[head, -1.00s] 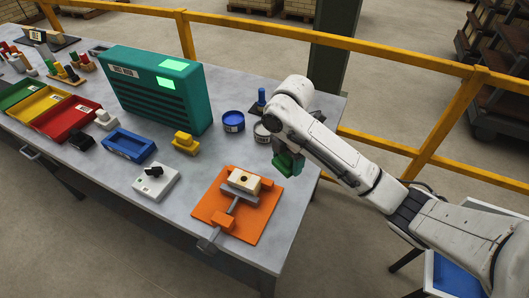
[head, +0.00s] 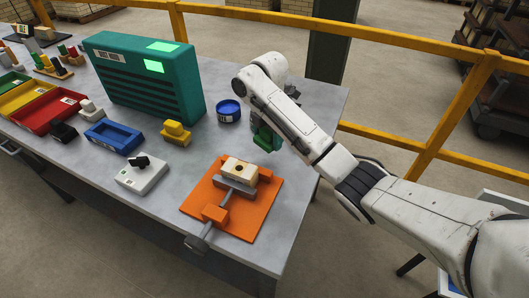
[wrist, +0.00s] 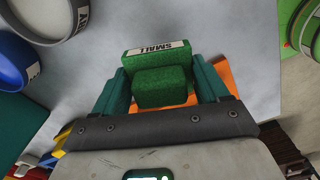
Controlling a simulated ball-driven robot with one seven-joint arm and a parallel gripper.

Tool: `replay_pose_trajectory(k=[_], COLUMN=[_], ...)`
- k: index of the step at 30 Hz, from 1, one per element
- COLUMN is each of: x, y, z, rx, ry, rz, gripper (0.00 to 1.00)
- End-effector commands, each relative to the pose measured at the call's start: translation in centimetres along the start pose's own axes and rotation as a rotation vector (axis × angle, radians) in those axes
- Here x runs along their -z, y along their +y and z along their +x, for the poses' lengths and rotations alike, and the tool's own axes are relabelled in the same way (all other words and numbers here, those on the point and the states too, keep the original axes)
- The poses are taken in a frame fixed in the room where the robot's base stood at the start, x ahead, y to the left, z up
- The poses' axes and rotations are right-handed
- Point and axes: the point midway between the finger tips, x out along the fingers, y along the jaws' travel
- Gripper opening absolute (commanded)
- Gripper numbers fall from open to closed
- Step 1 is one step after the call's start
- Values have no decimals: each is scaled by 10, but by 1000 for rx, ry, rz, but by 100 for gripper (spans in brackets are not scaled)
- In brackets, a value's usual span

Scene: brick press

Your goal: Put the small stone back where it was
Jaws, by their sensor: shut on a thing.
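My gripper (wrist: 163,84) is shut on the small stone (wrist: 161,87), a green, rough-textured block held between the teal fingers. A pale label reading "SMALL" shows on a green face just beyond it, seemingly part of the same block. In the head view my gripper (head: 266,138) is above the right part of the bench, behind the orange vise plate and right of the blue round tin. The stone is hard to tell apart from the fingers there. The arm hides part of the bench around and behind the gripper.
The orange plate (head: 252,222) carries a vise with a pale block (head: 240,171). The blue tin (head: 228,111) and teal cabinet (head: 145,85) stand to the left. A yellow block (head: 176,133) and blue tray (head: 113,136) lie nearer. A yellow railing (head: 400,151) runs behind.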

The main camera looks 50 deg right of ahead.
Motion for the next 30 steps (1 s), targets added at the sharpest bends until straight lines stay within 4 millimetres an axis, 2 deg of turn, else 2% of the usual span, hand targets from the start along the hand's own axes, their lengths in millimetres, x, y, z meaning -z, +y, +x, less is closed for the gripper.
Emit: replay_pose_trajectory(k=[2,6,11,18,30], x=[-4,-6,-8,-9,-8], y=[9,18,23,23,24], z=[11,19,26,54,61], rx=[2,1,1,1,0], ry=[-3,-2,-3,-3,-2], rz=[0,0,1,1,1], gripper=[36,36,36,36,36])
